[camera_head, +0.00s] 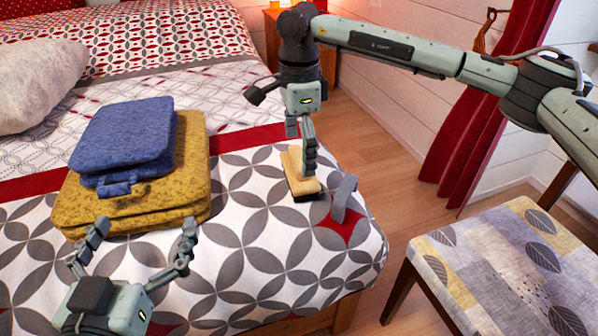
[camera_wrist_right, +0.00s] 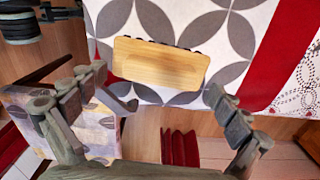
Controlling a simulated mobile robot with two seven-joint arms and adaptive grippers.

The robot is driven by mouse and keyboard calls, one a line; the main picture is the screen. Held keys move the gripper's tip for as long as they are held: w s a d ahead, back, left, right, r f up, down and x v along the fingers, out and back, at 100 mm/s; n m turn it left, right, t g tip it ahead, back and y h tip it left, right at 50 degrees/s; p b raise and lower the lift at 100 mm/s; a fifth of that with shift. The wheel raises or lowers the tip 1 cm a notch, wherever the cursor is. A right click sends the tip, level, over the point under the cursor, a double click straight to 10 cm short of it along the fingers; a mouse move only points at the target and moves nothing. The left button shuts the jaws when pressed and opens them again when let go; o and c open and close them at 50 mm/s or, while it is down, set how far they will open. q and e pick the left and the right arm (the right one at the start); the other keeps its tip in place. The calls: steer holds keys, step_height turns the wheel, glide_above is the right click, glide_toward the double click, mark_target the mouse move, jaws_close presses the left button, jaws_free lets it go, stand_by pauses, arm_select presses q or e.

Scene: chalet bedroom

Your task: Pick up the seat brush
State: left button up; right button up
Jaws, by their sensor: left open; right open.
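The seat brush (camera_head: 297,172), a light wooden block with dark bristles underneath, lies on the patterned bedspread near the bed's right edge. In the right wrist view its wooden top (camera_wrist_right: 160,63) lies beyond and between the fingers. My right gripper (camera_head: 302,146) is open just above the brush, pointing down, with one finger overlapping it in the head view. The right wrist view shows its two fingers (camera_wrist_right: 158,88) spread wide with nothing between them; contact cannot be told.
A small grey bent object (camera_head: 344,198) is right of the brush, near the bed edge. A patterned chair (camera_head: 500,265) stands at right, with bare floor (camera_head: 385,150) between.

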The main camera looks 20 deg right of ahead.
steer(key=shift+f, duration=0.4)
steer(key=c, duration=1.3)
steer(key=shift+r, duration=0.2)
